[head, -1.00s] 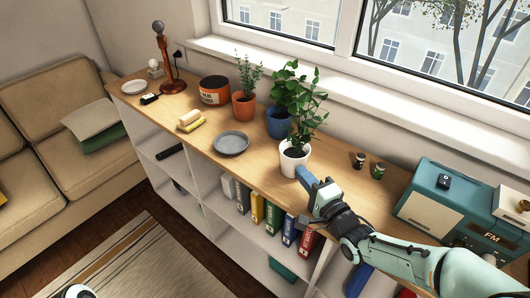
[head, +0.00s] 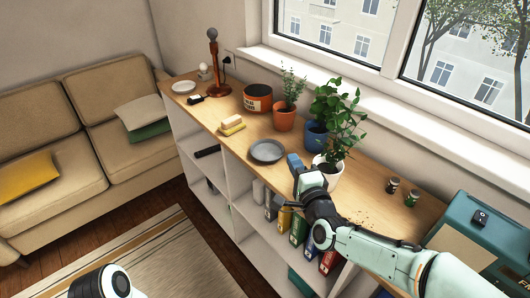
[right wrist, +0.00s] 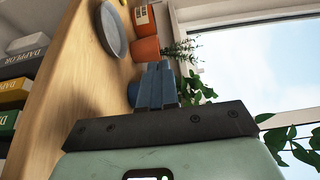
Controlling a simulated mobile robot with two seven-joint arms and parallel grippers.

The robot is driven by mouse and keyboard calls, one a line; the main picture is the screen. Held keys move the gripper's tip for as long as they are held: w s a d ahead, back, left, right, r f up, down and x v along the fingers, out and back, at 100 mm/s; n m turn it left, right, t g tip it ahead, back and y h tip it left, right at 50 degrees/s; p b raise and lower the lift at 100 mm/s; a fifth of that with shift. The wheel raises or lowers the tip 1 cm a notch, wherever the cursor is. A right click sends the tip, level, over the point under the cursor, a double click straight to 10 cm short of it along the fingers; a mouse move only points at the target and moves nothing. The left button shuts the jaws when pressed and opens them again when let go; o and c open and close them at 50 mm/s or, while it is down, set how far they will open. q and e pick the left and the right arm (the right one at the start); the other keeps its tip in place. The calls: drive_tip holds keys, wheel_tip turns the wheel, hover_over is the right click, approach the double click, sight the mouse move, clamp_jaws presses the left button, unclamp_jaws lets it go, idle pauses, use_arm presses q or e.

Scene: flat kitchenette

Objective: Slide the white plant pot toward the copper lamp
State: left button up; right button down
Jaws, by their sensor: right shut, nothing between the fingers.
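The white plant pot (head: 332,176) with a leafy green plant stands upright on the wooden shelf top, its left side partly hidden by my right gripper. The copper lamp (head: 213,75) stands at the far left end of the same top. My right gripper (head: 294,162) is shut and empty, at the front left of the white pot; I cannot tell whether it touches it. In the right wrist view its blue fingers (right wrist: 156,84) are together, and the white pot itself is not visible there. My left gripper is not in view.
A grey plate (head: 267,151), sponges (head: 231,125), an orange plant pot (head: 284,120), a blue pot (head: 315,137) and an orange tin (head: 258,97) stand between pot and lamp. Two small jars (head: 402,192) and a teal radio (head: 485,235) are to the right. Dark specks lie near the jars.

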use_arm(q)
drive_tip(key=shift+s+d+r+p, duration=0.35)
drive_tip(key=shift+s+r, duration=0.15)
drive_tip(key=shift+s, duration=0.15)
use_arm(e)
drive_tip(key=w+a, duration=0.4)
drive_tip(key=a, duration=0.3)
drive_tip(key=shift+a, duration=0.25)
